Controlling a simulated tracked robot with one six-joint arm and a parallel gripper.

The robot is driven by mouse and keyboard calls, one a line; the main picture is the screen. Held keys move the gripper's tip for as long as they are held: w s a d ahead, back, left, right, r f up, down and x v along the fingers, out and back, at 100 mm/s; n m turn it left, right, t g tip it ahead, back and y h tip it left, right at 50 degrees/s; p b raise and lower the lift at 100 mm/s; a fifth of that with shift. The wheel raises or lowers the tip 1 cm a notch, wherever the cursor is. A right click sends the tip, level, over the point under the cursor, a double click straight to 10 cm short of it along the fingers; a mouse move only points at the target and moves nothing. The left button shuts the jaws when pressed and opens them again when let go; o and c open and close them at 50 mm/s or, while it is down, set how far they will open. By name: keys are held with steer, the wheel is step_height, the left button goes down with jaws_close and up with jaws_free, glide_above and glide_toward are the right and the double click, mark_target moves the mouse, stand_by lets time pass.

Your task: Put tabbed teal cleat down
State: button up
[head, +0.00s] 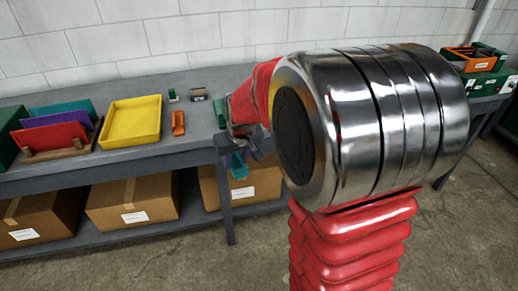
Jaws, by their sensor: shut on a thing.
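My gripper (241,152) is in the head view, at the bench's front edge in the picture. It is small and partly hidden by my own arm. It is shut on a teal piece, the teal cleat (238,167), which hangs below the fingers. The cleat appears in front of the bench edge, over the lower shelf area, apart from the bench top. Its tab is too small to make out.
The grey bench (190,137) carries a yellow tray (131,121), a rack with red (48,137), purple and teal sheets, an orange piece (178,123) and small green pieces. Cardboard boxes (132,203) stand below. An orange bin (472,60) sits far right. My arm hides the bench's right part.

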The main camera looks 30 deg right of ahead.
steer(key=w+a+f, duration=0.1)
steer(key=a+f, duration=0.2)
steer(key=a, duration=0.3)
steer(key=w+a+f+n, duration=0.1)
steer(key=w+a+f, duration=0.1)
steer(key=a, duration=0.4)
steer(key=shift+w+f+y, duration=0.25)
steer(key=shift+f+y, duration=0.05)
steer(key=shift+f, duration=0.3)
